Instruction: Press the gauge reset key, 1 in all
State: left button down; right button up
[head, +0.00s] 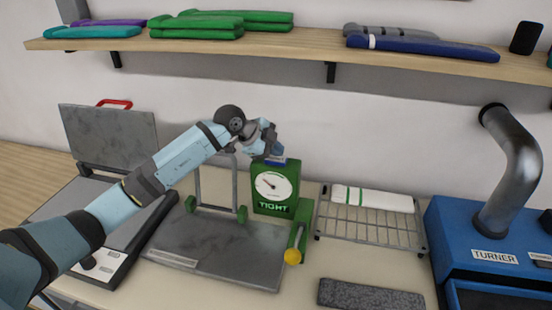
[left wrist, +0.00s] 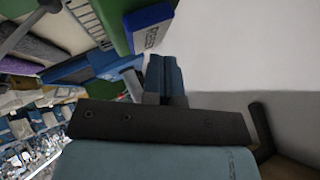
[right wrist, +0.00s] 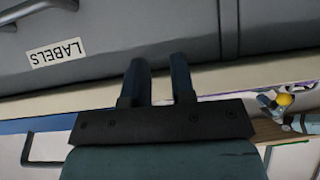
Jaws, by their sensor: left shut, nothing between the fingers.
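The gauge (head: 272,187) is a green box with a white round dial, a black needle and the word TIGHT on its front. The blue reset key (head: 279,162) sits on its top, partly hidden by my left gripper (head: 270,150). In the left wrist view the key (left wrist: 150,28) shows as a blue block with lettering on the green housing. The left fingers (left wrist: 163,76) are shut and empty, and a gap shows between them and the key there. My right gripper (right wrist: 160,82) is outside the head view; its fingers stand apart with nothing between them.
A grey plate (head: 220,245) lies before the gauge, with a yellow-knobbed lever (head: 292,256) at its right. A wire rack (head: 372,228) with white cloth and the blue TURNER machine (head: 460,245) stand right. A shelf (head: 290,58) runs above. A grey LABELS case (right wrist: 100,45) faces my right gripper.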

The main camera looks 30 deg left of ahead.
aim_at(276, 160)
pick_arm(q)
jog(key=shift+s+d+f, duration=0.15)
jog(key=shift+f, duration=0.35)
jog(key=shift+s+d+f, duration=0.15)
jog(key=shift+f, duration=0.35)
dwell(0.3)
jog(key=shift+r+p, duration=0.25)
jog(key=shift+p, duration=0.2)
jog(key=shift+w+r, duration=0.1)
jog(key=shift+a+r+p, duration=0.1)
jog(key=shift+r+p, duration=0.55)
jog(key=shift+p, duration=0.1)
jog(key=r+p, duration=0.3)
jog(key=r, duration=0.1)
jog(key=shift+w+a, duration=0.15)
jog(key=shift+w, duration=0.1)
jog(key=shift+a, duration=0.1)
